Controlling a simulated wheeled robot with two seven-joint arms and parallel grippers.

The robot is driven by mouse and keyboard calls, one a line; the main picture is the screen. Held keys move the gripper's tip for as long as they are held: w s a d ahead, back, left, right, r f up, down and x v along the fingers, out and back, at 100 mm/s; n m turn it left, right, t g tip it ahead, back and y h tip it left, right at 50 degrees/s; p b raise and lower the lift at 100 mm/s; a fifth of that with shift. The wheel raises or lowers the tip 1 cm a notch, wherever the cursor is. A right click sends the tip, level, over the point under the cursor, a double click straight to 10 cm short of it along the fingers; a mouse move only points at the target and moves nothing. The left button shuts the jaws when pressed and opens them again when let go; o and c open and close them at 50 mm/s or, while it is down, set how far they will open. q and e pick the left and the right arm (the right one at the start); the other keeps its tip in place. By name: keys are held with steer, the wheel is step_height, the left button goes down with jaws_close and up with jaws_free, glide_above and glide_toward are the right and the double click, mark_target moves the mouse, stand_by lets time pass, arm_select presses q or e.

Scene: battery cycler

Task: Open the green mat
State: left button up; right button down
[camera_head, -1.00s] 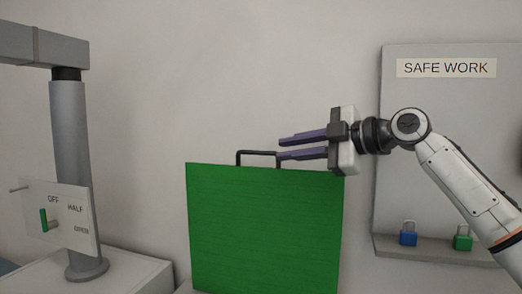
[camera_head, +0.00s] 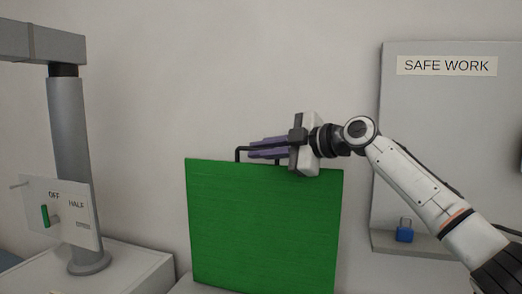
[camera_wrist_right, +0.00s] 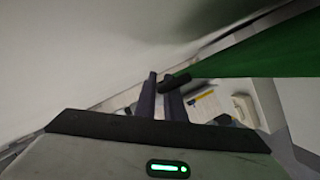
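The green mat (camera_head: 262,225) stands upright as a flat panel in the middle of the head view, with a thin black handle (camera_head: 238,155) on its top edge. Its green also fills the upper right of the right wrist view (camera_wrist_right: 262,52). My right gripper (camera_head: 252,149) reaches in from the right just above the mat, its purple fingers pointing left along the handle. The fingers are close together around the handle's top bar and look shut on it. In the right wrist view the handle (camera_wrist_right: 175,79) shows at the fingertips. My left gripper is not in view.
A grey post carries a white switch panel (camera_head: 82,215) marked OFF and HALF at the left, above a pale cabinet top. A grey SAFE WORK board (camera_head: 447,110) with a blue padlock (camera_head: 404,233) on its ledge stands at the right, partly behind my right arm.

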steer(key=s+a+f+n+t+b, duration=0.1)
steer(key=s+a+f+n+b, duration=0.1)
steer(key=s+a+f+b, duration=0.2)
steer(key=s+a+f+n+t+b, duration=0.1)
steer(key=s+a+b, duration=0.4)
steer(key=s+b, duration=0.6)
steer(key=shift+s+a+f+n+y, duration=0.3)
steer(key=shift+s+f+n, duration=0.8)
steer(key=shift+s, duration=2.6)
steer(key=shift+d+f+m, duration=0.15)
steer(key=shift+f+m, duration=0.15)
